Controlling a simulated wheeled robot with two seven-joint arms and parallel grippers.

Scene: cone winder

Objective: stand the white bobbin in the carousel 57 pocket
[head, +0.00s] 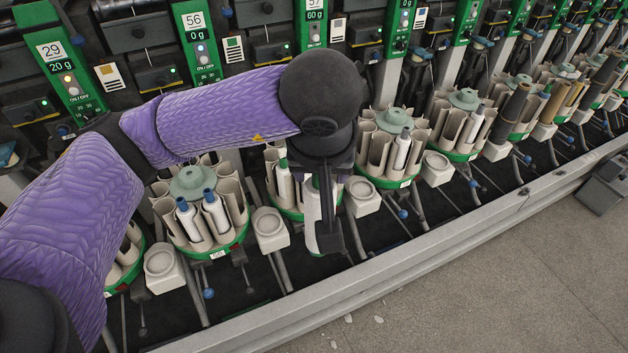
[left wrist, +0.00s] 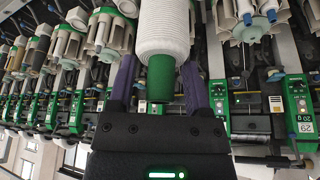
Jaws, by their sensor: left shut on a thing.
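My left gripper (head: 322,188) hangs over the front of a carousel (head: 288,213) and is shut on the white bobbin (head: 314,217). In the left wrist view the white bobbin (left wrist: 163,30) shows its green tube end (left wrist: 161,78) between the two fingers of my left gripper (left wrist: 160,92). This carousel stands roughly below the green panel marked 57 (head: 313,25). It holds another white bobbin with a green top (head: 283,182) left of my gripper. My wrist and gripper hide much of this carousel, so I cannot tell whether the held bobbin is inside a pocket. My right gripper is out of view.
A neighbouring carousel (head: 195,183) on the left holds blue-tipped bobbins. Another carousel (head: 393,120) stands on the right. Pale round-topped blocks (head: 270,229) sit between carousels. A grey rail (head: 420,262) runs along the front, with open floor (head: 500,300) beyond it.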

